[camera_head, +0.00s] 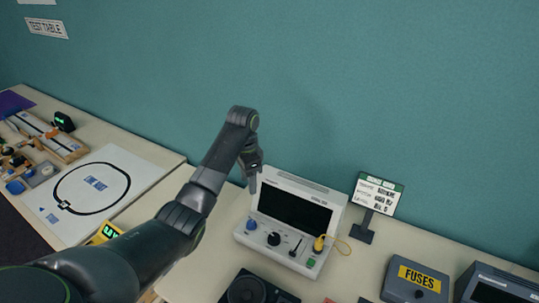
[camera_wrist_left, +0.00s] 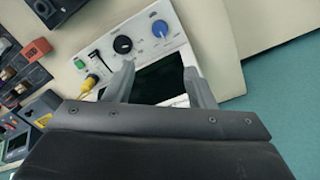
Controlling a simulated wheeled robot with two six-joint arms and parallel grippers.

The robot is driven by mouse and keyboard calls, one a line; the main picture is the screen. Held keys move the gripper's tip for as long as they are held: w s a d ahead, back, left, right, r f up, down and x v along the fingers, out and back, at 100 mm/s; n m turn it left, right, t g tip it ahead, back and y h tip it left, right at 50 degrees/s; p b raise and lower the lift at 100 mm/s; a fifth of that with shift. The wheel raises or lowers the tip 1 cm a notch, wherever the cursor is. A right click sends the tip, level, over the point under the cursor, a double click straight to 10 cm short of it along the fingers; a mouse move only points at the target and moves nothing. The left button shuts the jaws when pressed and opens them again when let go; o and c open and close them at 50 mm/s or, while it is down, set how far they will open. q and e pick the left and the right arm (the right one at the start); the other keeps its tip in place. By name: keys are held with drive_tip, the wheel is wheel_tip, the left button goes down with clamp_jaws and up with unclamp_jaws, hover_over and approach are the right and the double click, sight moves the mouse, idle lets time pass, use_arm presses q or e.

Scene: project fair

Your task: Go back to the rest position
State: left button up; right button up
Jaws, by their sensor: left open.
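My left gripper (camera_head: 253,183) is at the upper left corner of a white instrument (camera_head: 241,237) with a dark screen, in the head view. The jaws are open and I see nothing between the fingertips. In the left wrist view the two grey fingers (camera_wrist_left: 158,78) are spread apart in front of the instrument's dark screen (camera_wrist_left: 160,84). Its blue knob (camera_wrist_left: 160,29), black dial (camera_wrist_left: 123,45) and yellow plug (camera_wrist_left: 88,83) show beyond the fingers. I cannot tell whether the fingers touch the instrument. My right gripper is not in view.
A small sign (camera_head: 379,194) on a stand is right of the instrument. A grey FUSES box (camera_head: 417,279) is at the lower right. A black device (camera_head: 246,291) lies in front. On the left table, a white board (camera_head: 125,170) carries a black loop track. A teal wall stands behind.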

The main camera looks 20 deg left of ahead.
use_arm(q)
drive_tip(key=s+f+n+t, duration=0.1)
drive_tip(key=s+f+n, duration=0.1)
drive_tip(key=s+f, duration=0.6)
drive_tip(key=s+f+n+t, duration=0.1)
drive_tip(key=s+f+n, duration=0.1)
drive_tip(key=s+f, duration=0.65)
drive_tip(key=s+r+n+t+y, duration=0.1)
drive_tip(key=s+r+n, duration=0.2)
drive_tip(key=s, duration=0.8)
drive_tip(key=s+r+n+t+y, duration=0.15)
drive_tip(key=s+r, duration=0.25)
drive_tip(key=s, duration=0.7)
wheel_tip(320, 180, down, 31)
drive_tip(key=a+g+b, duration=0.2)
drive_tip(key=b, duration=0.5)
drive_tip(key=s+f+b, duration=0.2)
drive_tip(key=s+f, duration=0.3)
drive_tip(key=f, duration=0.3)
drive_tip(key=s+f+b, duration=0.3)
drive_tip(key=s+f, duration=0.2)
drive_tip(key=f, duration=0.3)
drive_tip(key=s+d+f+h+b, duration=0.1)
drive_tip(key=s+f+b, duration=0.1)
drive_tip(key=s+f, duration=0.3)
wheel_tip(320, 180, down, 3)
drive_tip(key=shift+f+g, duration=0.15)
drive_tip(key=shift+g, duration=0.3)
